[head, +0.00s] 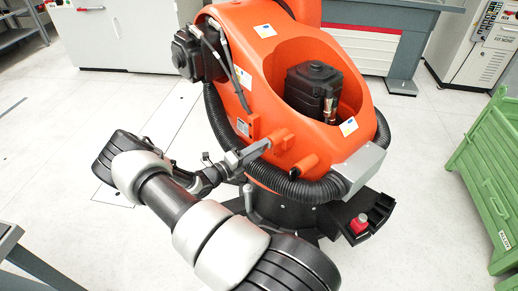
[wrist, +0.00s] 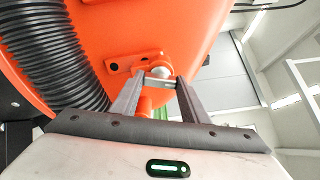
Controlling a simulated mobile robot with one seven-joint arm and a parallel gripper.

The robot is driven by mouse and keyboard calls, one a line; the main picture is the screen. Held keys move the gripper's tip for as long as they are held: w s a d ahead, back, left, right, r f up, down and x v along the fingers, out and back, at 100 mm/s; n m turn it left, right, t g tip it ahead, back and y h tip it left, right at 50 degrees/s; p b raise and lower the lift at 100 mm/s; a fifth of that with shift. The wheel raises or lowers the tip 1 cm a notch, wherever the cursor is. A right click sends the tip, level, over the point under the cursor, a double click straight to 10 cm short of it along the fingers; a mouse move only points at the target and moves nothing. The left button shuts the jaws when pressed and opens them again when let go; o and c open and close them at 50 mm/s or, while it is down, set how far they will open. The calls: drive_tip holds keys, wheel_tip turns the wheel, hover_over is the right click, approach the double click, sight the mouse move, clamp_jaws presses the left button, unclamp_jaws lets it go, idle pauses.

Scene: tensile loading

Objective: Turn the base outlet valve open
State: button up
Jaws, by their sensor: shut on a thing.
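The large orange robot base (head: 240,95) fills the middle of the head view. The outlet valve is on its lower front, a small orange fitting (head: 283,143) low on the shell. In the wrist view the valve (wrist: 161,66) shows as a rounded metal and orange end beside an orange plate with holes. My gripper (head: 267,145) reaches it from the left. In the wrist view the two dark fingers of my gripper (wrist: 160,82) stand on either side of a small grey piece at the valve and are shut on it. The fingers partly hide the valve, and its exact turn is unclear.
A black corrugated hose (head: 290,188) wraps the base below the valve; it also runs close left of my fingers in the wrist view (wrist: 55,55). An orange peg (head: 303,165) sticks out nearby. A green crate (head: 490,165) stands right.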

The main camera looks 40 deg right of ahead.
drive_tip(key=shift+n, duration=0.6)
drive_tip(key=shift+a+n, duration=0.1)
drive_tip(key=shift+n, duration=0.2)
drive_tip(key=o, duration=1.1)
drive_tip(key=shift+c, duration=0.2)
drive_tip(key=shift+a, duration=0.1)
drive_tip(key=a+p, duration=0.2)
drive_tip(key=a, duration=1.5)
drive_tip(key=shift+w, duration=0.2)
